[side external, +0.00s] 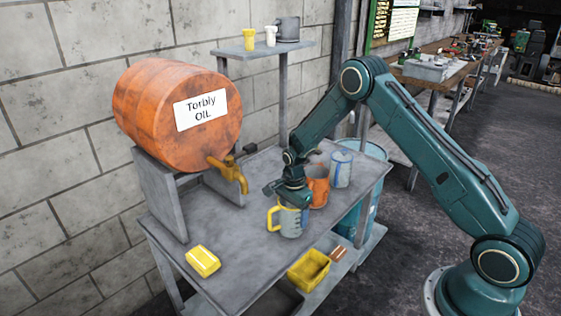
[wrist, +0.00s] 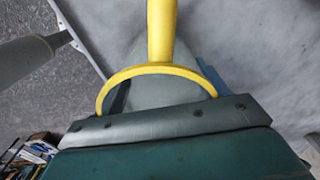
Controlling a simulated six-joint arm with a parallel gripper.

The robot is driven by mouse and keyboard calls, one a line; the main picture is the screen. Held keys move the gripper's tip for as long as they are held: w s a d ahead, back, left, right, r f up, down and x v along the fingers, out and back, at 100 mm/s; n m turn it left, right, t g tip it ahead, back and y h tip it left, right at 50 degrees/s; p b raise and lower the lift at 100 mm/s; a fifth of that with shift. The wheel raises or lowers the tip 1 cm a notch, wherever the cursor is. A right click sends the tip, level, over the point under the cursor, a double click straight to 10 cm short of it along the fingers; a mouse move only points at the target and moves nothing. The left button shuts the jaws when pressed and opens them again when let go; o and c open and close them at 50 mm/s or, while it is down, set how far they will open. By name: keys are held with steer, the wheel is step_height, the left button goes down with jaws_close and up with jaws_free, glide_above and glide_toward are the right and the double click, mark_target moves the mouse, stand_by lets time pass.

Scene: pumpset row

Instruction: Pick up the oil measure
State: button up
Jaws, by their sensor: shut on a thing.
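The oil measure (side external: 291,224) is a pale grey jug with a yellow handle and blue on its side. It is upright at the front of the grey bench (side external: 225,270); I cannot tell whether its base touches the top. My gripper (side external: 291,203) comes down from above and is shut on the measure's upper part. In the wrist view the measure's yellow rim and handle (wrist: 161,35) show just beyond the dark edge of my gripper (wrist: 160,118). The jaw tips and their exact contact are hidden there.
An orange pot (side external: 318,188) and a white-and-blue can (side external: 341,170) stand close behind the measure. The orange oil drum (side external: 160,110) with its brass tap (side external: 232,174) is at left.

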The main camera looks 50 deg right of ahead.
steer(key=shift+r, duration=0.1)
step_height(320, 180, up, 20)
stand_by(0.8)
stand_by(0.6)
steer(key=s+a+f+n, duration=0.8)
steer(key=s+f+n, duration=0.1)
steer(key=n, duration=1)
steer(key=shift+a+f, duration=0.25)
steer(key=shift+a, duration=0.05)
stand_by(0.4)
